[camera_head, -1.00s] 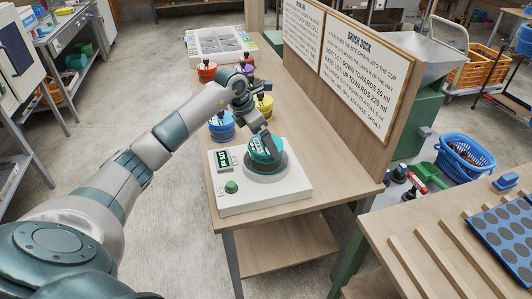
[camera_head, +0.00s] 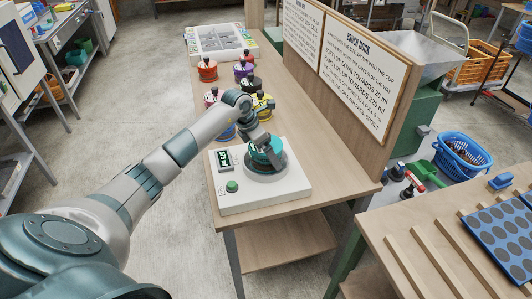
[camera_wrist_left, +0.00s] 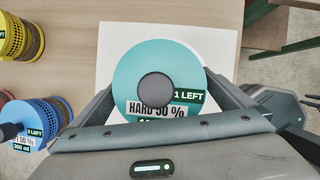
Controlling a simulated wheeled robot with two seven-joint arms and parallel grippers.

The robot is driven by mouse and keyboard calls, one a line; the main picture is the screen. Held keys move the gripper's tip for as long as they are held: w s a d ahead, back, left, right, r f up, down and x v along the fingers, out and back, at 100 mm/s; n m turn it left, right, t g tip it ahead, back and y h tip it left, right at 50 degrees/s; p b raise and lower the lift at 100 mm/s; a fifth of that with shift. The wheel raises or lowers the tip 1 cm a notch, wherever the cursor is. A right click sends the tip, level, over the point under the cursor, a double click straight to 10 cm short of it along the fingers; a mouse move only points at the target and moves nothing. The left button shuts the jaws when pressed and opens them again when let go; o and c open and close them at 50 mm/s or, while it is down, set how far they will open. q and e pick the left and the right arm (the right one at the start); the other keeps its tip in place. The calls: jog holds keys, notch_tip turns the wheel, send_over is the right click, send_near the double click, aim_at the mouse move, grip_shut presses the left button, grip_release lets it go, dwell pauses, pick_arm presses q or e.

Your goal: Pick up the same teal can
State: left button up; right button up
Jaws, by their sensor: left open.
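The teal can (camera_head: 266,158) stands on the round plate of the white scale-like box (camera_head: 290,190) on the wooden bench. In the left wrist view I see its teal lid (camera_wrist_left: 130,72) from above, with a dark round knob and labels reading "HARD 50 %" and "1 LEFT". My left gripper (camera_head: 264,146) is over the can, and its fingers, open, lie on either side of the lid in the wrist view (camera_wrist_left: 158,85). I cannot tell whether they touch the can. The gripper partly hides the can in the head view. My right gripper is not in view.
Behind are a red-orange can (camera_head: 207,71), a yellow can (camera_head: 263,104) and a blue can (camera_wrist_left: 42,118). A pale tray (camera_head: 220,41) is at the far end. A sign board (camera_head: 360,85) stands along the bench's right side. The box has a green button (camera_head: 232,186).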

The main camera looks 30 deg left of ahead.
aim_at(273, 145)
pick_arm(q)
jog(key=shift+r, duration=0.1)
jog(key=c, duration=1.5)
jog(key=shift+c, duration=0.2)
jog(key=shift+w+r, duration=0.1)
jog(key=shift+r+b, duration=0.45)
jog(key=r, duration=0.1)
jog(key=r+b, duration=0.1)
jog(key=r, duration=0.1)
jog(key=shift+s+d+b, duration=0.2)
jog(key=shift+d+b, duration=0.05)
jog(key=shift+b, duration=0.05)
jog(key=s+d+r+b, duration=0.3)
jog(key=s+d+r, duration=0.3)
jog(key=d+r, duration=0.1)
jog(key=shift+s+d, duration=0.4)
jog(key=shift+d, duration=0.5)
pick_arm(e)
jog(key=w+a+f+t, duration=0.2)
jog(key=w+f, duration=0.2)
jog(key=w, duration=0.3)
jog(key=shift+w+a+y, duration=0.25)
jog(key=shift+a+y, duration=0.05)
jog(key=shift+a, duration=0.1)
